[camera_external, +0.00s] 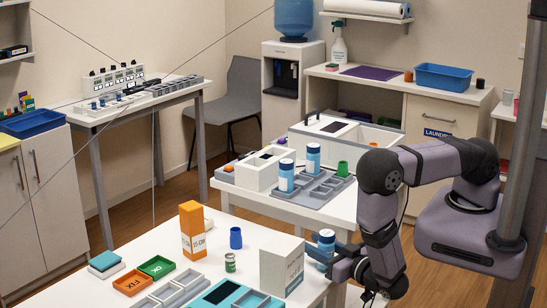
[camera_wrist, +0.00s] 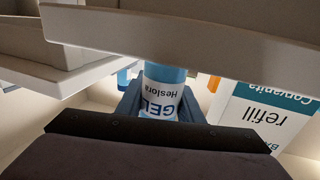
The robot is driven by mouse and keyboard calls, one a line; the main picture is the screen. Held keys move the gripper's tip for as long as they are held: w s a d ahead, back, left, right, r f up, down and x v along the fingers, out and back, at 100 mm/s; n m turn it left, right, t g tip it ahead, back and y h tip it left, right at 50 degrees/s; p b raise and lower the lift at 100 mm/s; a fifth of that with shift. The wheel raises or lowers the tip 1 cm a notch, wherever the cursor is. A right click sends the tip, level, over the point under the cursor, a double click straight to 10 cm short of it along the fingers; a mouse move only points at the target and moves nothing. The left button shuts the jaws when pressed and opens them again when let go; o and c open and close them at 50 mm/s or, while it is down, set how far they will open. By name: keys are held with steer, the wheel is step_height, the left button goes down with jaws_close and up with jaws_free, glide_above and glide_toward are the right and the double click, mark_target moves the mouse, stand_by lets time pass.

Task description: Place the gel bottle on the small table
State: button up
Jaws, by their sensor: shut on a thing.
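The gel bottle (camera_wrist: 163,92) shows in the wrist view, white with a blue band and the words "Heslora GEL" upside down in the picture. My gripper (camera_wrist: 160,108) is shut on it, blue fingers on either side. In the external view the bottle (camera_external: 326,239) is held by my gripper (camera_external: 330,258) at the right side of the front white table (camera_external: 225,238), beside a white box. The bottle's bottom is hidden. Another white table (camera_external: 335,208) stands behind, with a grey tray; I cannot tell which is the small table.
Two similar blue-and-white bottles (camera_external: 286,176) stand on the grey tray (camera_external: 317,187) behind. A white box (camera_external: 281,265), an orange box (camera_external: 193,231) and several trays crowd the front table. In the wrist view, a pale slab edge (camera_wrist: 190,32) crosses close above the bottle.

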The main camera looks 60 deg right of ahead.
mark_target(332, 253)
steer(key=shift+v, duration=5.5)
steer(key=shift+w+d, duration=0.1)
steer(key=shift+w, duration=0.05)
steer(key=x, duration=1.3)
steer(key=shift+w, duration=0.25)
steer(key=shift+w+d, duration=0.1)
steer(key=shift+w, duration=0.25)
steer(key=shift+x, duration=1.8)
steer(key=shift+f, duration=0.1)
